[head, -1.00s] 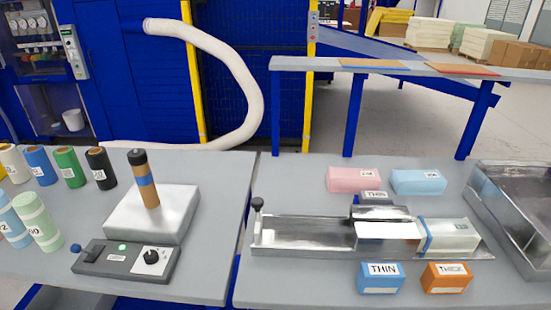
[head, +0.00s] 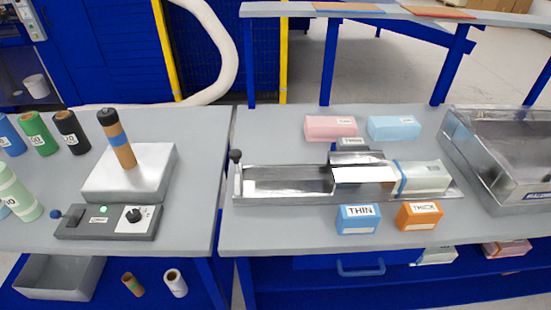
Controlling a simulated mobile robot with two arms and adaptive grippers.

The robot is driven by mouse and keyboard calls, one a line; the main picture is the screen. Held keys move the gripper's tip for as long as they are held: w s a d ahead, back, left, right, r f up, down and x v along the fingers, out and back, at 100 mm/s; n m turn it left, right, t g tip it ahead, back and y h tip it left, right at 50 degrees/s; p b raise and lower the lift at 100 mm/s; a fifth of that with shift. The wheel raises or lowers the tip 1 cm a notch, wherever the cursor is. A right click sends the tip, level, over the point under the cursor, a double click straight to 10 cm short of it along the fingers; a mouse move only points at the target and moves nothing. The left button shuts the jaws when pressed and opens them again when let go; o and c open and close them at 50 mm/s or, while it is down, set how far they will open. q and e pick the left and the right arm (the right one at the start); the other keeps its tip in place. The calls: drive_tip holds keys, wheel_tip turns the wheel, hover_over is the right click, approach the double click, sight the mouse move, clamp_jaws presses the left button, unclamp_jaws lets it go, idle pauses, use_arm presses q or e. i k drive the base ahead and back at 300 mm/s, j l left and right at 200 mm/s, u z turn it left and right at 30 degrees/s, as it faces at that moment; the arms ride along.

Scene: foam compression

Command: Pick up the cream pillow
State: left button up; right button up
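A cream pillow-shaped block (head: 426,176) with a small label lies at the right end of a long metal channel (head: 285,181) on the right table. A blue edge runs along its left end. Another pale block (head: 437,256), partly hidden by the tabletop edge, sits on the shelf below; I cannot tell whether it is also a cream pillow. Neither of my grippers shows in the head view.
Pink (head: 330,127) and light blue (head: 393,127) blocks lie behind the channel. THIN (head: 358,219) and THICK (head: 419,216) boxes stand in front. A heated plate (head: 128,172) with a roll stands on the left table.

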sight(411, 177)
drive_tip(key=i+l, duration=0.1)
drive_tip(key=l, duration=0.4)
drive_tip(key=i+l, duration=0.1)
drive_tip(key=l, duration=0.35)
drive_tip(key=i+l, duration=0.1)
drive_tip(key=l, duration=0.4)
